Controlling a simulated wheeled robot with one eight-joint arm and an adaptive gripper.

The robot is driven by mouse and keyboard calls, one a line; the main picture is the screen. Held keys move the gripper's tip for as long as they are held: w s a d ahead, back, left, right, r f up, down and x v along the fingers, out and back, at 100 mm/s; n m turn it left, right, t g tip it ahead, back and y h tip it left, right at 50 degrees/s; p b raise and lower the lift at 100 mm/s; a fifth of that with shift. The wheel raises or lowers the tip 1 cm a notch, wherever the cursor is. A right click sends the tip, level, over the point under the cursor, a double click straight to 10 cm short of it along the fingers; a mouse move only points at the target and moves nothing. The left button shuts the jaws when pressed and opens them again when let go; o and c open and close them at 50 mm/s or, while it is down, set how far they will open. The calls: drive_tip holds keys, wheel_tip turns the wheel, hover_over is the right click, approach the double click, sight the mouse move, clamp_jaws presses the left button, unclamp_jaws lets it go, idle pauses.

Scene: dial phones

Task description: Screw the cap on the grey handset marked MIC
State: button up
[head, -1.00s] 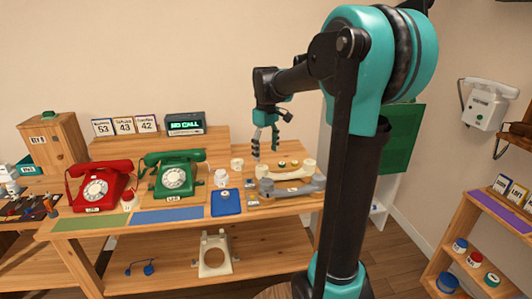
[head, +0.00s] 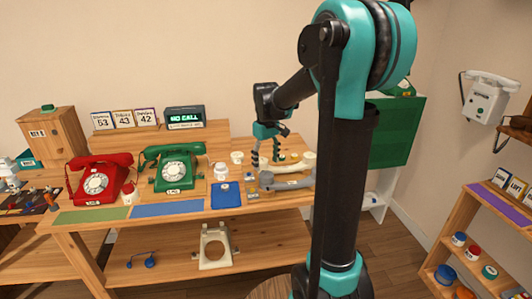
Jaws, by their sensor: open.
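The grey handset (head: 288,185) lies across the right part of the bench, in front of a cream handset (head: 290,167). Any MIC mark on it is too small to read. My gripper (head: 266,158) points down, open, with its fingertips near the left part of the cream handset, behind the grey handset's left end. I see nothing between the fingers, and cannot tell whether they touch anything. Small pieces (head: 252,186) lie by the grey handset's left end; I cannot tell whether one is its cap.
A blue tray (head: 226,200), a white jar (head: 221,172) and a cream cup (head: 237,158) stand left of the handsets. A green phone (head: 174,170) and a red phone (head: 97,182) are further left.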

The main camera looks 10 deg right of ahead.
sight(266, 175)
drive_tip(key=shift+f, duration=2.75)
drive_tip(key=n, duration=0.5)
drive_tip(key=shift+n, duration=0.3)
drive_tip(key=n, duration=0.4)
drive_tip(key=shift+n, duration=0.4)
drive_tip(key=shift+c, duration=0.4)
